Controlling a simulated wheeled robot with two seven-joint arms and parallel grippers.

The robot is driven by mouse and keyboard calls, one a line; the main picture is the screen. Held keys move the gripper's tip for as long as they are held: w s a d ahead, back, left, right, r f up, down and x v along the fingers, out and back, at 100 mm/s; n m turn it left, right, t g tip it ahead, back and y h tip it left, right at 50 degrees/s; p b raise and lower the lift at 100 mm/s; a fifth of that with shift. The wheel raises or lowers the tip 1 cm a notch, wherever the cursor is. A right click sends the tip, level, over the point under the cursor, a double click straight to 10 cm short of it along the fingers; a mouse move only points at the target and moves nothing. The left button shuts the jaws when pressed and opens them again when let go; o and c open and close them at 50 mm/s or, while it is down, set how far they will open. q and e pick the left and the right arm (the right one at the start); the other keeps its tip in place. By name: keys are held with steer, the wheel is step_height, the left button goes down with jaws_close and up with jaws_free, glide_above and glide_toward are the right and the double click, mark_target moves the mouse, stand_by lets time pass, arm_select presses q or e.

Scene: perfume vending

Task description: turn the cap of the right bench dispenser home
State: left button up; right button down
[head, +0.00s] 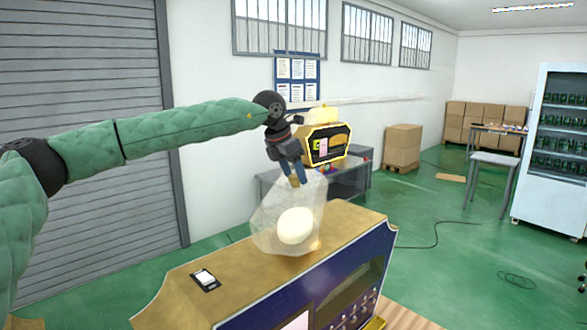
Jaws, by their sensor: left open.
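A dispenser (230,262) with a tan-gold top and a navy front with round buttons stands in the foreground. A rounded cream-white knob (295,225), possibly its cap, sits on top inside or behind a hazy translucent shape (262,212). I cannot tell whether it is fully seated. My left gripper (294,182) hangs above the knob, blue fingers pointing down, open and apart from it. A smaller yellow and black dispenser (326,145) stands behind, on a grey bench (348,184), partly hidden by my left gripper. My right gripper is not in view.
A small white switch (204,278) sits on the near dispenser's top at left. A tall bottle cabinet (551,145), a small table (494,160) and cardboard boxes (403,146) stand farther right. A dark cable (436,240) lies on the mostly clear green floor.

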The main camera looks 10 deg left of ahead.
arm_select(q)
steer(key=shift+w+f, duration=0.1)
steer(key=shift+f, duration=0.2)
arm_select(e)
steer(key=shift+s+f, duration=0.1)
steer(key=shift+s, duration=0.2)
